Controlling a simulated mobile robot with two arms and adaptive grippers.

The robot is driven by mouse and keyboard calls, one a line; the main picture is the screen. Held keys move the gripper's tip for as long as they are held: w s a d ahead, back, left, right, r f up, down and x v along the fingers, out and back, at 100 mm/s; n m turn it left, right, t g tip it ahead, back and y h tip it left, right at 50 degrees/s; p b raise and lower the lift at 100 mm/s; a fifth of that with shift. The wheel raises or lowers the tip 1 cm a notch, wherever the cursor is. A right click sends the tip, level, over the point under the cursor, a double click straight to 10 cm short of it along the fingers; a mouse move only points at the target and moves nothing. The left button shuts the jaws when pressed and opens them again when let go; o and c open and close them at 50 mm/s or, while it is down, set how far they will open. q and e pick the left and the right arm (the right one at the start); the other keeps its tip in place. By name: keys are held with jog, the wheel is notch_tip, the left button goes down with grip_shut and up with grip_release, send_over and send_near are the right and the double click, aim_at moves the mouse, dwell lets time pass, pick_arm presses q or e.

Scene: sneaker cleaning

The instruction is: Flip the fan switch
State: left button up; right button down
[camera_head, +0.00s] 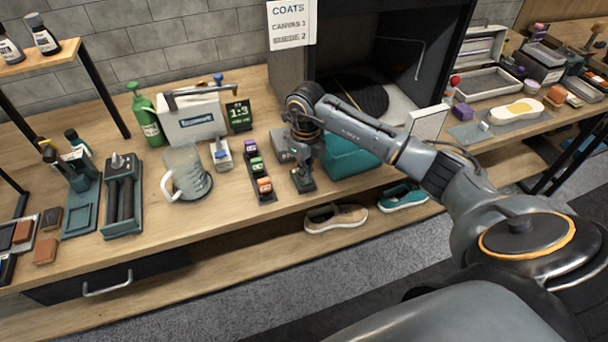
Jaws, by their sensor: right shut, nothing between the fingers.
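My right arm reaches in from the right over the bench. Its gripper (302,168) is shut and empty, pointing down at a small dark block (303,185) on the bench in front of the open booth. I cannot tell whether it touches the block. No label marks the fan switch; the gripper and wrist hide part of this spot. A small white box with a blue top (220,154) stands further left. The dark booth (385,50) has a black round part inside, partly behind my arm. My left gripper is not in view.
A rack of small colored bottles (259,170) stands just left of the gripper, with a clear pitcher (185,172) further left. A teal box (346,160) is close on the right. Two shoes, one tan (335,218) and one teal (402,196), sit on the lower shelf.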

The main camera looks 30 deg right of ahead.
jog(key=shift+r+p, duration=0.8)
jog(key=shift+r, duration=0.1)
jog(key=shift+r+p, duration=1.45)
jog(key=shift+r, duration=0.95)
